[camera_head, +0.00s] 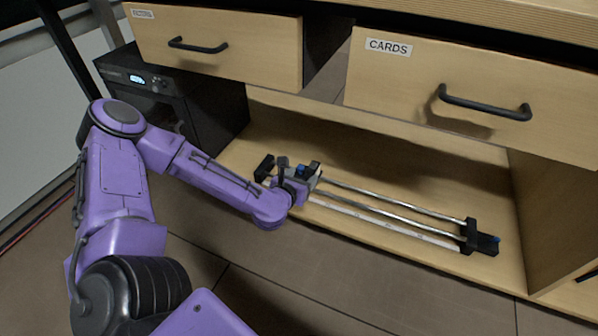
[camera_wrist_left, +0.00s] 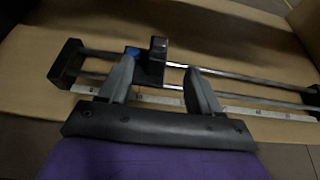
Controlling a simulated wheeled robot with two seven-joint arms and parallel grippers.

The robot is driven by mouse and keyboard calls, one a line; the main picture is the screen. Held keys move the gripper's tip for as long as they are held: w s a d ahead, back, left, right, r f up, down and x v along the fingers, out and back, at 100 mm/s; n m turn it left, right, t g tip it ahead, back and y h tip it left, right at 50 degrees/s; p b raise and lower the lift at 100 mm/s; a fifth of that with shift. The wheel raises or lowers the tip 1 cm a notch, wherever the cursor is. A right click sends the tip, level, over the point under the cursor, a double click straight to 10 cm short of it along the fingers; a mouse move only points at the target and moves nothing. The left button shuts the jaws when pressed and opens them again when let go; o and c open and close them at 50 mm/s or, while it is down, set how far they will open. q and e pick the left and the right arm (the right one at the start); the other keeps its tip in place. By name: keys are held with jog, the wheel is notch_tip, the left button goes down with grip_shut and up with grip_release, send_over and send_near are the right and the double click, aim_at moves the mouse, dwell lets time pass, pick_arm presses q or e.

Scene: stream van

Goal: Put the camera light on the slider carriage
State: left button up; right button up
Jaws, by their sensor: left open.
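The slider (camera_head: 395,208) lies on the floor of the open wooden compartment, its metal rails running from upper left to lower right. Its dark carriage (camera_wrist_left: 150,72) is near the left end, partly hidden by my gripper in the head view. A small black block (camera_wrist_left: 158,47), which looks like the camera light, stands upright at the carriage beside a blue knob (camera_wrist_left: 131,51). My left gripper (camera_head: 303,178) is at the carriage. In the wrist view its two fingers (camera_wrist_left: 160,70) are apart, with the block just beyond and between them. Contact cannot be told. My right gripper is out of view.
Two wooden drawers hang above the compartment; the right one (camera_head: 400,85) is labelled CARDS, the left one (camera_head: 215,48) is also labelled. A black appliance (camera_head: 140,90) with a small display stands at the left. The compartment floor (camera_head: 370,165) behind the rails is clear.

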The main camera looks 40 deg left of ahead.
pick_arm(q)
jog(key=s+d+f+m+g+h, duration=0.2)
jog(key=s+d+f+m+g, duration=0.5)
jog(key=s+f+m, duration=0.7)
jog(key=s+a+f+m+g+y, duration=0.2)
jog(key=s+m+g, duration=0.1)
jog(key=s+m, duration=1.3)
jog(key=shift+m, duration=0.9)
jog(key=shift+f, duration=0.1)
